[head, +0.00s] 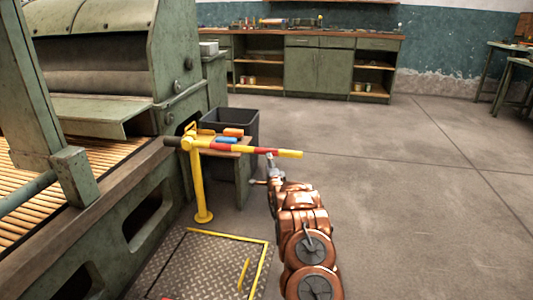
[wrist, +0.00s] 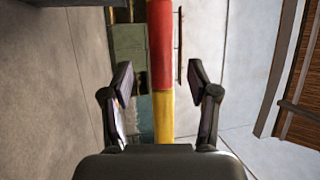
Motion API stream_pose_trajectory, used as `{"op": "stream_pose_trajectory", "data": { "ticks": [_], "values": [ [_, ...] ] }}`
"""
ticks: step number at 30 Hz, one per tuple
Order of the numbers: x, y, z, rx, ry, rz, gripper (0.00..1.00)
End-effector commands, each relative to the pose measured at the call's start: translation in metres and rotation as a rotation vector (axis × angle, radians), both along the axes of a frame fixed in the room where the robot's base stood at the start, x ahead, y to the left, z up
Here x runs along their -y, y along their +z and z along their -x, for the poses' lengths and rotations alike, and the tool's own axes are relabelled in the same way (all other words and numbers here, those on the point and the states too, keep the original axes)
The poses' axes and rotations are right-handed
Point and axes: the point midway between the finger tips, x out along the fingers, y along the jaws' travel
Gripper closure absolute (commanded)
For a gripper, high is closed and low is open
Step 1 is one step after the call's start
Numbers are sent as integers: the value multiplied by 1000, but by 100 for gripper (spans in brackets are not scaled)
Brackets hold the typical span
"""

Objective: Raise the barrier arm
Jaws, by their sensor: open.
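The barrier arm (head: 238,149) is a bar with red and yellow bands. It lies about level, reaching right from the top of a yellow post (head: 199,190), with a dark end beyond the post on the left. My gripper (head: 266,169) is by the outer part of the bar, close to its yellow tip section. In the wrist view the barrier arm (wrist: 162,50) runs upright in the picture, in line with the gap between the open fingers of my gripper (wrist: 160,82). I cannot tell whether the bar is between the fingers or beyond them. Nothing is gripped.
A large green machine (head: 105,60) with a slatted bed fills the left. A small table (head: 243,175) with orange and blue items and a dark bin (head: 245,122) stand behind the bar. A yellow-edged floor plate (head: 205,265) lies in front. Floor to the right is clear.

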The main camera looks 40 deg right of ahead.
Motion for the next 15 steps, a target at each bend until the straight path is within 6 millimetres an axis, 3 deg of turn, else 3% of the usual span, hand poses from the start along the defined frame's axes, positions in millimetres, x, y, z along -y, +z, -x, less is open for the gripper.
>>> {"op": "stream_pose_trajectory", "data": {
  "ticks": [15],
  "values": [
    [18,6,-32,-1,2,2,40]
  ]
}}
